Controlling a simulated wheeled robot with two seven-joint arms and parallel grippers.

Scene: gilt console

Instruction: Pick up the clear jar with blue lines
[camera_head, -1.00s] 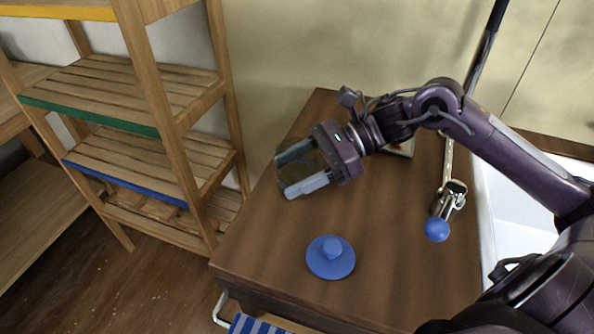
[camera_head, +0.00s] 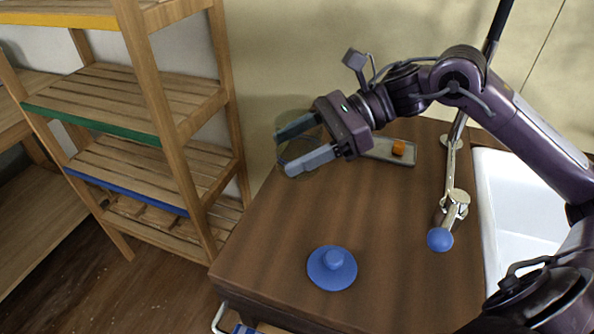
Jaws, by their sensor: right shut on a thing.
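The clear jar with blue lines (camera_head: 291,149) is between the fingers of my right gripper (camera_head: 302,144), above the far left part of the brown wooden top. It is very transparent; only a faint round outline and a thin blue line show. My right gripper is shut on it, one finger on each side. The gripper hides part of the jar. My left gripper is not in view.
A blue knobbed lid (camera_head: 332,268) lies on the wooden top (camera_head: 290,225). A small tray (camera_head: 385,152) with an orange thing (camera_head: 398,148) lies behind. A metal tap with a blue ball (camera_head: 440,239) stands by the white basin (camera_head: 515,215). A slatted shelf (camera_head: 150,100) stands left.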

